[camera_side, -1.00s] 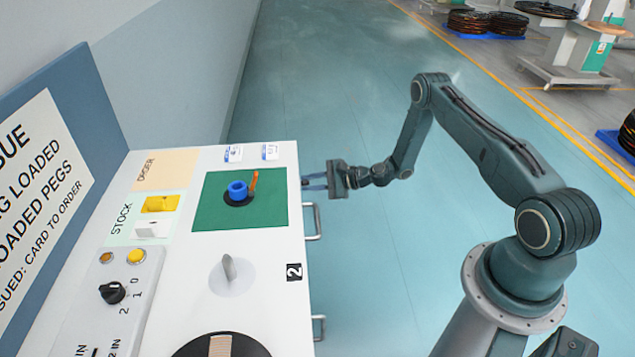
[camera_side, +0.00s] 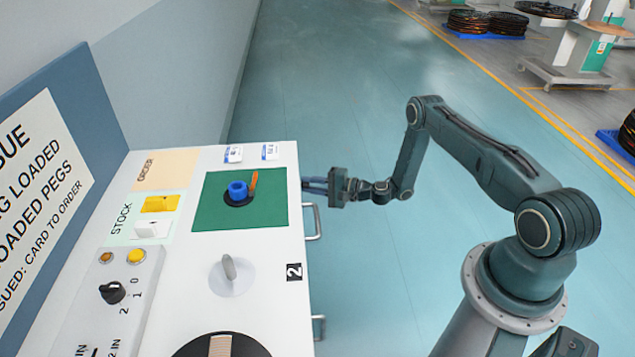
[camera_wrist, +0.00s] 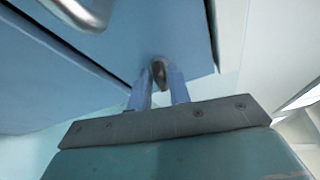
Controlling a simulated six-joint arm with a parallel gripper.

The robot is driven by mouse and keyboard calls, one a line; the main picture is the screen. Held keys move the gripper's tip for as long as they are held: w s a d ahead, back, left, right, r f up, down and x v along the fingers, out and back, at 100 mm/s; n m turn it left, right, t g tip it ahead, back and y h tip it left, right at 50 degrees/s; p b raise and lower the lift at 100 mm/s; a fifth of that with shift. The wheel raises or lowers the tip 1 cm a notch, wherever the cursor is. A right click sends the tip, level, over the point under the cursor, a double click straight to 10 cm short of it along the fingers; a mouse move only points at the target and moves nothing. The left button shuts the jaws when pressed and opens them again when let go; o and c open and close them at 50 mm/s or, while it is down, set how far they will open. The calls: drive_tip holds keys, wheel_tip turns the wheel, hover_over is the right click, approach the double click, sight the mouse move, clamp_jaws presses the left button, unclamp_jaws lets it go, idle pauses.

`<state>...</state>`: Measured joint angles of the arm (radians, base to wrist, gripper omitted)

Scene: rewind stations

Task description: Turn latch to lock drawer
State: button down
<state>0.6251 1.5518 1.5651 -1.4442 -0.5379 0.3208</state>
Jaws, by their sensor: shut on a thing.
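The latch (camera_wrist: 158,72) is a small grey-brown knob on the blue cabinet front in the wrist view. My gripper (camera_wrist: 160,82) is shut on it, one blue finger on each side. In the side view my gripper (camera_side: 314,186) reaches the cabinet's front, just below the worktop's edge. The latch is hidden there by the worktop. The drawer front (camera_wrist: 60,70) is a blue panel with a seam along it, and its metal handle (camera_wrist: 78,12) shows at the upper left. The drawer looks flush, but I cannot tell for sure.
Two bar handles (camera_side: 318,222) stick out in front.

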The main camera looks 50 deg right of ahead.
drive_tip(key=shift+w+a, duration=0.1)
drive_tip(key=shift+w, duration=0.05)
drive_tip(key=c, duration=1.4)
unclamp_jaws()
drive_tip(key=shift+c, duration=0.2)
drive_tip(key=shift+r, duration=0.1)
wheel_tip(320, 180, up, 20)
